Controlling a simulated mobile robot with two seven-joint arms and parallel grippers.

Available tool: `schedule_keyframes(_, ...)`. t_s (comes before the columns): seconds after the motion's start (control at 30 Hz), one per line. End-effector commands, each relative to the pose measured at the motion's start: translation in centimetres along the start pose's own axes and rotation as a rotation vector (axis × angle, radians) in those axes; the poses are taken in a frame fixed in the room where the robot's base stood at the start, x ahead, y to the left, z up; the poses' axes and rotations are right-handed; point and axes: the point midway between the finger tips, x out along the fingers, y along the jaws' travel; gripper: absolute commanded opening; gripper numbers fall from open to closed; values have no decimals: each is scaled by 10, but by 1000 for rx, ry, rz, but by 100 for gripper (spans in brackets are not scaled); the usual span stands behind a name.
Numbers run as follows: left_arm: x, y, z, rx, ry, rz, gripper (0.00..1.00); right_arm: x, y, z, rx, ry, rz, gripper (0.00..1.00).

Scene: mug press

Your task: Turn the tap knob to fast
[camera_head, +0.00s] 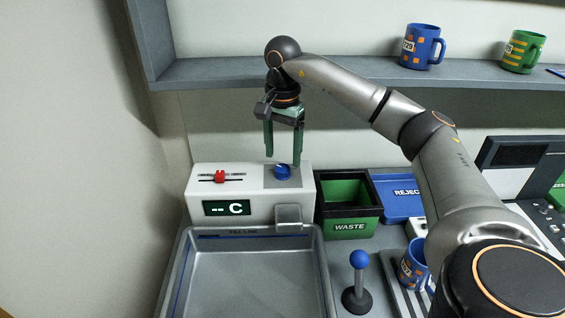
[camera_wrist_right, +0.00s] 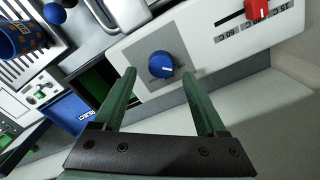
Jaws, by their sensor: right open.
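The blue tap knob (camera_head: 282,172) sits on a grey plate on top of the white dispenser box (camera_head: 255,190). In the right wrist view the knob (camera_wrist_right: 160,64) has a white pointer mark; the print around it is too small to read. My right gripper (camera_head: 283,160) is open and points down above the knob, its green fingers on either side of it and apart from it. In the right wrist view the fingertips (camera_wrist_right: 158,72) frame the knob with nothing between them. My left gripper is not in view.
A red slider (camera_head: 220,176) and a display reading "-- C" (camera_head: 227,208) are on the box. A grey sink (camera_head: 250,270) lies in front. A green waste bin (camera_head: 348,195) and a blue reject tray (camera_head: 398,195) stand to the right. A shelf (camera_head: 230,73) with mugs runs behind.

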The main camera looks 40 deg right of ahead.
Motion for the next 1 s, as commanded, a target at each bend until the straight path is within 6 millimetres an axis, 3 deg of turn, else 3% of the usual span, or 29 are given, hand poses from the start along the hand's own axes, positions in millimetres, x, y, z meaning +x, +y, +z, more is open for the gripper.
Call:
schedule_keyframes(0.23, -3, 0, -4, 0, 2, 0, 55, 30, 0, 0, 0, -1, 1, 74)
schedule_keyframes(0.6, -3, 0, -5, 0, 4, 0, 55, 35, 0, 0, -1, 0, -1, 74)
schedule_keyframes(1.0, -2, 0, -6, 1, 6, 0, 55, 34, 0, 0, -1, -1, -1, 29)
